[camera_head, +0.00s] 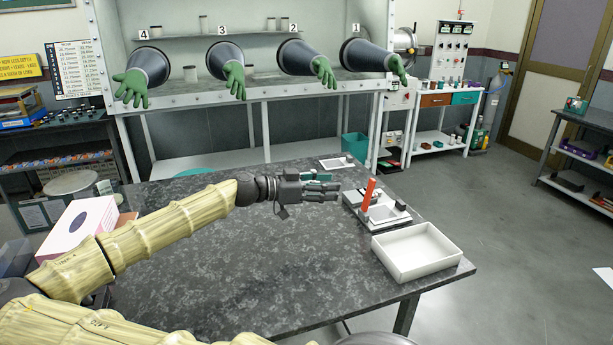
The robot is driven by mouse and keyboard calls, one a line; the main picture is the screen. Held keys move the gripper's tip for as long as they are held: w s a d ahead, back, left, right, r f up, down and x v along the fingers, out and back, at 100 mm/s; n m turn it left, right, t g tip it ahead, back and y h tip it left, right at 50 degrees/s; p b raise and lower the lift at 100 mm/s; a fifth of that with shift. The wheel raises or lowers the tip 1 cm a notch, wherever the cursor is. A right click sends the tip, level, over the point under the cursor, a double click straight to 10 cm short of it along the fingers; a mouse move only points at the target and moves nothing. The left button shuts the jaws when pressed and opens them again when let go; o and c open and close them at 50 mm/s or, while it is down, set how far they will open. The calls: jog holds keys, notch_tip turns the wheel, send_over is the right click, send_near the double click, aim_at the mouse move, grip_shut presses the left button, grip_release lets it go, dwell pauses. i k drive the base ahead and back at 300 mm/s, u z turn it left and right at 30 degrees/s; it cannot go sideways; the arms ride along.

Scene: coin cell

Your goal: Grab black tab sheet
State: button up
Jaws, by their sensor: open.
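A small pale flat sheet or plate with a dark piece at its right end (336,163) lies at the back edge of the dark table. It may be the black tab sheet, but it is too small to be sure. My gripper (336,190) reaches in from the left over the table, in front of this piece and left of the grey fixture. It points right, is open, and appears empty. A green item (318,176) shows just behind my gripper and is partly hidden by it.
A grey fixture (384,213) with an upright orange-red piece (368,194) stands right of my gripper. A white open tray (432,270) sits at the table's right edge. A pink-and-white box (80,226) is at left. The front middle of the table (270,285) is clear.

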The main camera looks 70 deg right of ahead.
aim_at(392, 211)
jog(key=k, duration=1.5)
